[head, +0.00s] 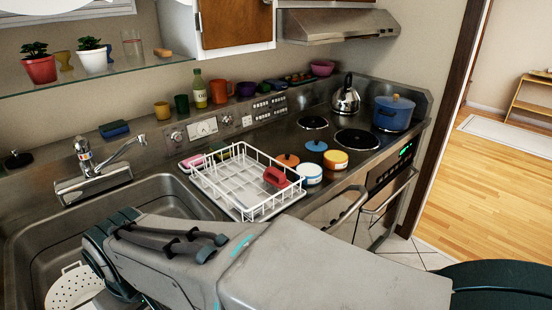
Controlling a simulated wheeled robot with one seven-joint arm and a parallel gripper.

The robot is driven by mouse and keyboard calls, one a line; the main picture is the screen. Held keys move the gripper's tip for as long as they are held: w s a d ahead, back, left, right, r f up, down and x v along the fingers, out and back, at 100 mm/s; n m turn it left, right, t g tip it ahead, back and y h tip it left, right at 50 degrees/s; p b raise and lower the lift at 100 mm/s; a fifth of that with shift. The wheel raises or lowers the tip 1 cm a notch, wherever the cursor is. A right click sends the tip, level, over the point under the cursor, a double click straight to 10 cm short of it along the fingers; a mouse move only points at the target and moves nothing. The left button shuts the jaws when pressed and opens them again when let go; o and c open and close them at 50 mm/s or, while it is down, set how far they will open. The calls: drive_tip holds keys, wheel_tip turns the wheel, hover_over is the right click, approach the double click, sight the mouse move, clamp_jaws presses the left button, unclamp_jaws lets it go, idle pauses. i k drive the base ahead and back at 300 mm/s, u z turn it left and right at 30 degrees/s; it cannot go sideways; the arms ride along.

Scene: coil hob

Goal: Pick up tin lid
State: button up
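Two small round lids lie on the hob top among the tins: an orange lid (288,161) with a small dark knob, and a blue lid (316,146) with a small knob. Just in front of them stand a blue-and-white tin (311,174) and a yellow-and-white tin (335,160). I cannot tell which lid the task means. My arm crosses the foreground over the sink and counter front, well apart from the lids. My gripper is not in view.
A white dish rack (205,183) holding a red item (276,177) stands left of the lids. A blue pot (393,113) and a kettle (346,97) stand behind, right. The sink (50,238) is at left. A glass shelf (130,70) hangs above, left.

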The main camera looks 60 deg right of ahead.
sight(289, 160)
drive_tip(key=z, duration=2.35)
